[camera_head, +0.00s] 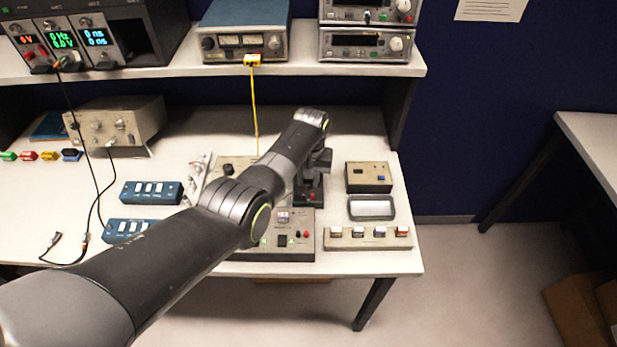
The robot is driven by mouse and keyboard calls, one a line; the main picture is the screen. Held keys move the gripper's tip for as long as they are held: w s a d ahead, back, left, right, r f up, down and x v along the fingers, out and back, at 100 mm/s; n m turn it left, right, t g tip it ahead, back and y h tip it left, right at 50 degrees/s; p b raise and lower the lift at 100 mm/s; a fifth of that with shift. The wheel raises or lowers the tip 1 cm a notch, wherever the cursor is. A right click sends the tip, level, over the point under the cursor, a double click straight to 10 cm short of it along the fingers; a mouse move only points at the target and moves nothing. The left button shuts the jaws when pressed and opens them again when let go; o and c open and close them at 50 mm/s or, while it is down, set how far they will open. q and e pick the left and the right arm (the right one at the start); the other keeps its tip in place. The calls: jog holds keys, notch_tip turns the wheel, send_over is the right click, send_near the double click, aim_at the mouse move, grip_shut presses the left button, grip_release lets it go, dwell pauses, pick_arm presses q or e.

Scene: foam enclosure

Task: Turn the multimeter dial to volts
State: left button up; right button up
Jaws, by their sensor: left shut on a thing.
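My left arm reaches across the bench from the lower left, and its wrist bends down at the far end. My left gripper (312,176) points down over a small dark instrument with red jacks, which appears to be the multimeter (309,197). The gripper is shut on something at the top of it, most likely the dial. The fingertips and the dial are too small and covered to make out, so the dial's setting cannot be read. My right gripper is not in view.
A grey panel (270,254) lies in front, partly under my arm. Blue switch boxes (151,192) stand left. A yellow cable (254,110) hangs behind.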

aim_at(310, 181)
pick_arm(q)
jog(key=shift+r, duration=0.1)
jog(key=o, duration=1)
jog(key=shift+r, duration=0.25)
jog(key=r, duration=1.1)
jog(key=r+b, duration=0.1)
jog(key=r, duration=0.5)
jog(key=shift+d, duration=0.25)
jog(key=shift+f, duration=0.1)
